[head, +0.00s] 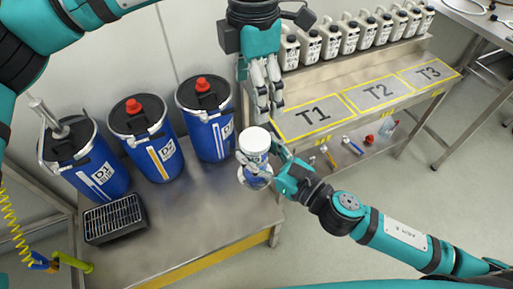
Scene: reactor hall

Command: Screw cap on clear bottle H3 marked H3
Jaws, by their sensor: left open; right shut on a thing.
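A clear bottle (252,176) is held upright above the steel table, with a white cap (255,140) on its top. Whether the cap is seated or screwed down cannot be told. My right gripper (272,170) comes from the lower right and is shut on the bottle's side, hiding part of it. No H3 marking is readable. My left gripper (269,115) hangs just above the cap, fingers pointing down, open and empty. Its fingertips look close to the cap, but contact cannot be told.
Blue drums with D labels, two with red caps (133,106), stand on the steel table (200,225) beside a black grated box (114,218). Several white jugs (331,40) line a shelf behind mats T1 (312,118), T2 and T3. Small tools lie on a lower shelf (345,160).

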